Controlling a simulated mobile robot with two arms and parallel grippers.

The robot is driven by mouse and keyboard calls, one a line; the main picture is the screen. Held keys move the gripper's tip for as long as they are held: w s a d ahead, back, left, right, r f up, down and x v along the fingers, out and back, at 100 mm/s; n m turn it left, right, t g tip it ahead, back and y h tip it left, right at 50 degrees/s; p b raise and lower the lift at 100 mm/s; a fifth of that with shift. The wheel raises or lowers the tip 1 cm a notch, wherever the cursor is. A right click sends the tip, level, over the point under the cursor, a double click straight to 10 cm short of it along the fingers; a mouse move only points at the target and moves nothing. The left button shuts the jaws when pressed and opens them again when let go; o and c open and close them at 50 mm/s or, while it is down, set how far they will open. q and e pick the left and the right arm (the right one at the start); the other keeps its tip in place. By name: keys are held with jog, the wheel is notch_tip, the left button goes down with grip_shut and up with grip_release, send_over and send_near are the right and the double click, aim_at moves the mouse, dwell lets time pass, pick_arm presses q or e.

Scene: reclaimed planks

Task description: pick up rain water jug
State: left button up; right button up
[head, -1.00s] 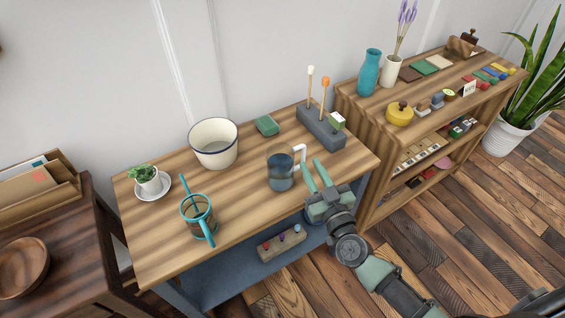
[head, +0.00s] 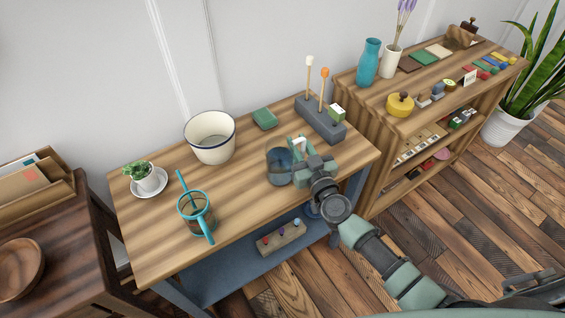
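The rain water jug (head: 279,168) is a clear jug with bluish water in it and a white handle on its right side. It stands upright on the wooden table near the front right part. My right gripper (head: 298,152) is at the handle, with its fingers beside or around it. The gripper hides most of the handle, and I cannot tell whether the fingers have closed on it. My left gripper is not in view.
A shelf (head: 372,120) stands close at right. The table's middle is clear.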

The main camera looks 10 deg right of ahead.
grip_shut()
jog(key=shift+r, duration=0.1)
dwell(1.2)
